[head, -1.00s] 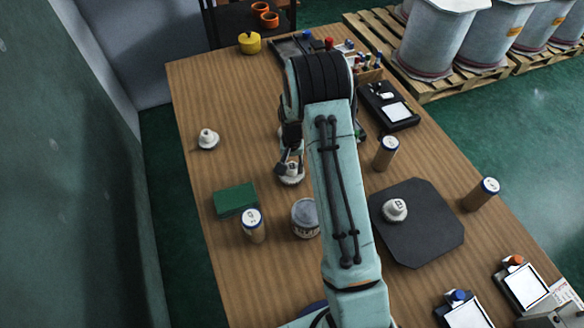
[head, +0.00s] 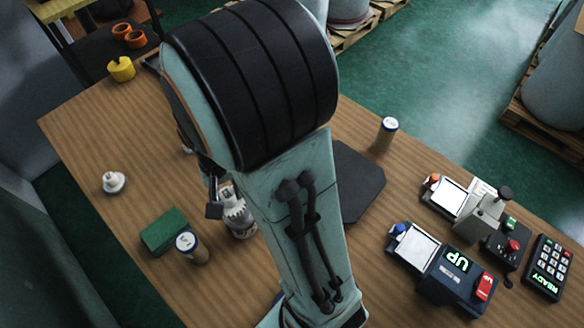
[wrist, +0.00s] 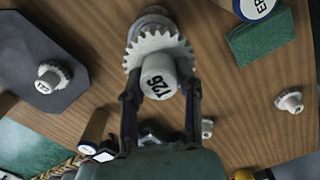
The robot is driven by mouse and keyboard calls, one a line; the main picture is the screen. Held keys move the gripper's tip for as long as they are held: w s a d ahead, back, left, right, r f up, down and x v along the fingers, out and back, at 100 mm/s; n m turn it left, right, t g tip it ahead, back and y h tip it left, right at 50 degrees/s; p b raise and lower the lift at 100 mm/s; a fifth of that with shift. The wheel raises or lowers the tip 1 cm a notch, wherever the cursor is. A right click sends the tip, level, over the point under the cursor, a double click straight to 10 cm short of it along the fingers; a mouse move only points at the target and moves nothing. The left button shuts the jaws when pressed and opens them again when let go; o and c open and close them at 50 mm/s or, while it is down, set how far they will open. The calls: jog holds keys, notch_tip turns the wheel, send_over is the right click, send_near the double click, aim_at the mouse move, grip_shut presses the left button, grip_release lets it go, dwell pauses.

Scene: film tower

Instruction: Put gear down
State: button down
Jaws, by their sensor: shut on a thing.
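My gripper (wrist: 161,88) is shut on a white gear (wrist: 135,55), with a finger on each side of its hub. Black marking shows on the hub but is hard to read. A round grey tin (wrist: 152,18) shows just beyond the gear in the wrist view. In the head view the held gear (head: 234,206) is over the tin (head: 244,231); I cannot tell whether they touch. A second white gear (wrist: 48,80) sits on a dark mat (wrist: 62,100). In the head view my arm hides that gear and part of the mat (head: 362,190).
Another gear (head: 114,182) stands on the wooden table's left side. A green block (head: 164,231) and a labelled cylinder (head: 192,249) stand left of my gripper. Another cylinder (head: 387,134) is near the far right edge. Control boxes (head: 462,277) fill the front right.

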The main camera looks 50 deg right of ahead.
jog(key=shift+w+a+r+m, duration=0.15)
jog(key=shift+w+m, duration=0.15)
jog(key=shift+m, duration=0.4)
jog(key=d+m, duration=0.5)
jog(key=d, duration=0.3)
jog(key=m, duration=1)
send_over(355, 193)
jog(key=f, duration=0.2)
notch_tip(355, 193, down, 7)
jog(key=shift+a+f, duration=0.1)
jog(key=shift+f, duration=0.4)
jog(key=c, duration=0.8)
grip_release()
jog(key=shift+f, duration=0.1)
jog(key=shift+o, duration=0.2)
